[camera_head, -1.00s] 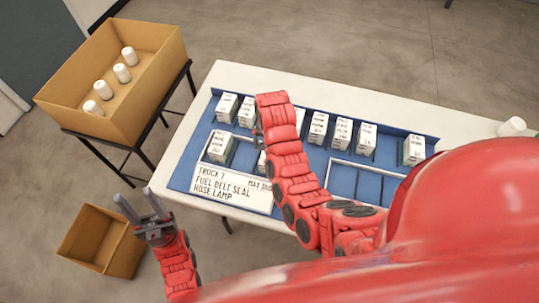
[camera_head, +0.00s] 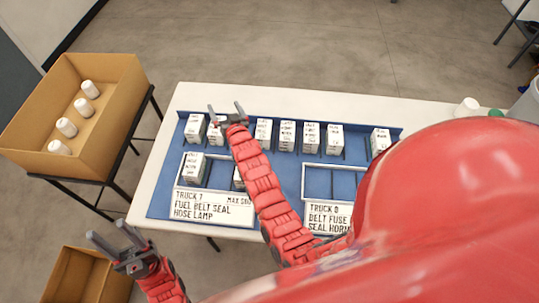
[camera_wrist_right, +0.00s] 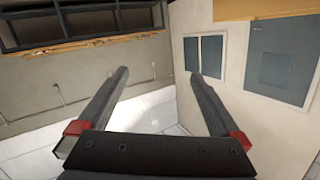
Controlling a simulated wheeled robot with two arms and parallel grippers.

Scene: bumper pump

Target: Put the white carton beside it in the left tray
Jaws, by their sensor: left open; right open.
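White cartons with black print stand in a back row on the blue mat; one (camera_head: 194,128) is at the row's left end, another (camera_head: 263,132) right of my right arm. The left tray (camera_head: 213,205) has a white front sign reading TRUCK 7, FUEL BELT SEAL HOSE LAMP. A carton (camera_head: 194,164) stands in its left compartment; another (camera_head: 238,180) is partly hidden by my right arm. My left gripper (camera_head: 107,238) is open and empty, left of the table.
The right tray (camera_head: 332,172), signed TRUCK 8, looks empty where visible. A cardboard box (camera_head: 120,95) with several white bottles stands on a rack at the left. A lower box (camera_head: 85,280) is on the floor. White cups (camera_head: 467,106) stand at the table's right.

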